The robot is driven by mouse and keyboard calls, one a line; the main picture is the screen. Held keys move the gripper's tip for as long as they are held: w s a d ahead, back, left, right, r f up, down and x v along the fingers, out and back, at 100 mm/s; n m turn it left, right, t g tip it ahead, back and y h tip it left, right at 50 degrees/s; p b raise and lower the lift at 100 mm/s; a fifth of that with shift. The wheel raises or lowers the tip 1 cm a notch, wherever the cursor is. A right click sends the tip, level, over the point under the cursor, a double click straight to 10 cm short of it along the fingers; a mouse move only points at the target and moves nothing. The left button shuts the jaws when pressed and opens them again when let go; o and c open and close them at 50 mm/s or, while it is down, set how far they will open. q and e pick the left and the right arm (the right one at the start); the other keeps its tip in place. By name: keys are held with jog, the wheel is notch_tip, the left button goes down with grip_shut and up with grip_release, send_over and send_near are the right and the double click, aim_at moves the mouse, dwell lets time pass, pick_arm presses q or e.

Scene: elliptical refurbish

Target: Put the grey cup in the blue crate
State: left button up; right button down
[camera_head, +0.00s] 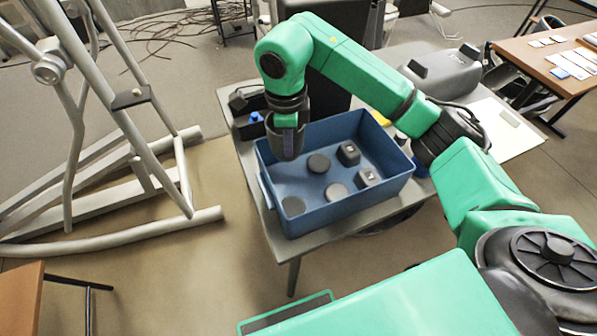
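The blue crate (342,205) stands open on a grey table in the middle of the view. My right gripper (287,124) points down over the crate's back left part. It appears shut on the grey cup (287,146), a dark grey tapered shape at its fingertips. The cup is upright and overlaps the crate's back left wall in the view; its height above the crate floor is hard to judge. The fingers are small and partly hidden by the cup. My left gripper is not in view.
Inside the crate lie several dark pieces, among them a round one (318,163) and a block (349,154). A black tray (243,129) with small blue items sits behind the crate's left corner. A grey case (445,72) lies at the back right. A metal frame (125,100) stands left.

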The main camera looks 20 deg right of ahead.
aim_at(290, 160)
notch_tip(290, 160, down, 6)
jog(key=shift+w+d+r+p, duration=0.1)
jog(key=shift+r+p, duration=0.05)
jog(key=shift+p, duration=0.2)
notch_tip(290, 160, down, 6)
jog(key=shift+f+p, duration=0.1)
jog(key=shift+p, duration=0.3)
jog(key=shift+w+f, duration=0.1)
jog(key=shift+f, duration=0.2)
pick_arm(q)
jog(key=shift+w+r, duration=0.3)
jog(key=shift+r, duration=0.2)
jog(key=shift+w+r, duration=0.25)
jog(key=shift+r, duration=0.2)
pick_arm(e)
jog(key=shift+f, duration=0.15)
jog(key=c, duration=1.1)
grip_release()
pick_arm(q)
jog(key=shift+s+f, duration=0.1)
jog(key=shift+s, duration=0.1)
